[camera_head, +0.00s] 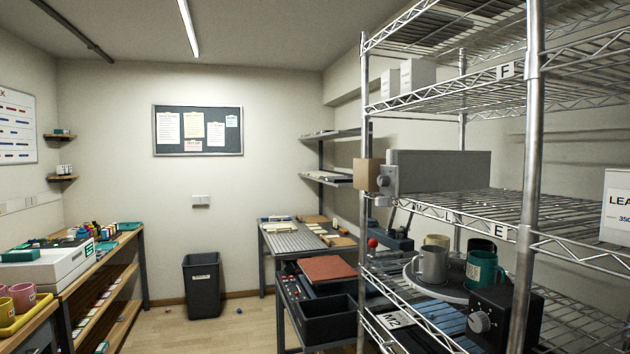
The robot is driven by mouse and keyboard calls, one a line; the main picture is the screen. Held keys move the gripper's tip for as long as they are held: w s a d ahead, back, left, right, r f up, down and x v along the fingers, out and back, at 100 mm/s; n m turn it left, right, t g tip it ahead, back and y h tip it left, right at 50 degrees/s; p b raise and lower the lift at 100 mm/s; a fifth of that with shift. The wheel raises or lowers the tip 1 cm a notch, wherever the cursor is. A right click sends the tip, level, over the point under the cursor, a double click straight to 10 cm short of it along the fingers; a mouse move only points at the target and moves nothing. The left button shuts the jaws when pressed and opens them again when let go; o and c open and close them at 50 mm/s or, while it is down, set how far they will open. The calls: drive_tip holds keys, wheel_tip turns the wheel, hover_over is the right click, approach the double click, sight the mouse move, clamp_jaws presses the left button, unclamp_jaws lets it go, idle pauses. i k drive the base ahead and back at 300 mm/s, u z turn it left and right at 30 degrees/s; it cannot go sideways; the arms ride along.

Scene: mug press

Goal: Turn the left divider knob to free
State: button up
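A grey upright panel (440,170), which looks like the divider, stands on the shelf marked E of the wire rack. At its left end is a small grey knob (386,180) on a light metal bracket. The knob's marked setting is too small to read. A plain tan block (367,174) sits just left of the knob, at the rack's front left post. A second round knob (480,321) is on a black box (505,315) lower on the rack. My gripper is not in view.
Several mugs, including a grey mug (432,264) and a teal mug (482,270), stand on a round tray below shelf E. The rack's front post (531,150) rises close at the right. A black bin (202,285) stands at the back; the floor at centre left is mostly clear.

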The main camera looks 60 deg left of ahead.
sight(384, 180)
drive_tip(key=u, duration=1.65)
drive_tip(key=k, duration=0.4)
drive_tip(key=u, duration=1.35)
drive_tip(key=i, duration=1.75)
drive_tip(key=z, duration=0.25)
